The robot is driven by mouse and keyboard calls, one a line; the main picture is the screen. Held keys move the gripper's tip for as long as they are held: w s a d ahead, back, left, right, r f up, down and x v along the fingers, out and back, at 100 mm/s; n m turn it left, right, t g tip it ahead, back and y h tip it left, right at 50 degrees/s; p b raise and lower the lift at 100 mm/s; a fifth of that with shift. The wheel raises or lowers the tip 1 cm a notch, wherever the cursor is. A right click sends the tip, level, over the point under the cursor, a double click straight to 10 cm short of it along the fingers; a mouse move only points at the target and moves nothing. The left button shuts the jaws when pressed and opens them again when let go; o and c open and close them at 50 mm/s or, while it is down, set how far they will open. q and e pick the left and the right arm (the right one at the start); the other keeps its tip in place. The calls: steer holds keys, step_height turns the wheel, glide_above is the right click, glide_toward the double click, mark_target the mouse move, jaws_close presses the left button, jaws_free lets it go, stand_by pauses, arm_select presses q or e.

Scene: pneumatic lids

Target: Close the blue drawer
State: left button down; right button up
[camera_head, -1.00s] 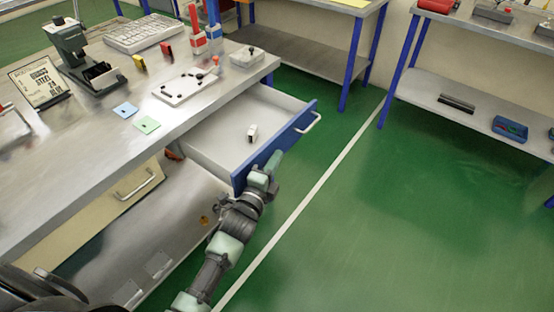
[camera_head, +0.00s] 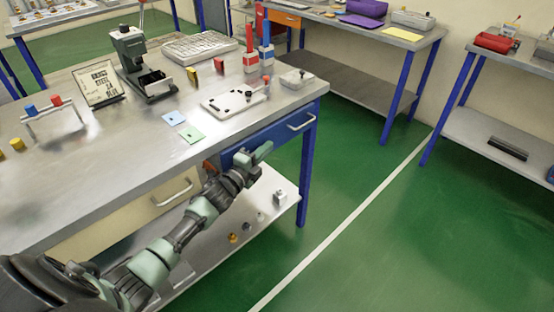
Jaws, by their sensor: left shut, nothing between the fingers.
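The blue drawer (camera_head: 281,133) sits under the right end of the workbench (camera_head: 225,132). Its front looks flush, or nearly flush, with the bench edge, and its inside is hidden. Its metal handle (camera_head: 302,122) is toward the right end of the front. My left gripper (camera_head: 264,152) is shut and empty at the left part of the drawer front. It covers part of that front, and I cannot tell whether it touches it. My right gripper is not in view.
A beige drawer (camera_head: 150,208) is left of the blue one. A lower shelf (camera_head: 262,212) with small parts lies below. A blue bench leg (camera_head: 307,175) stands at the right corner. Green floor (camera_head: 365,255) is clear to the right.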

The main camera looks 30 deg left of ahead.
arm_select(q)
steer(key=shift+w+a, duration=0.2)
steer(key=shift+a, duration=0.35)
steer(key=shift+w+a, duration=0.15)
steer(key=shift+a, duration=0.35)
steer(key=shift+r, duration=0.1)
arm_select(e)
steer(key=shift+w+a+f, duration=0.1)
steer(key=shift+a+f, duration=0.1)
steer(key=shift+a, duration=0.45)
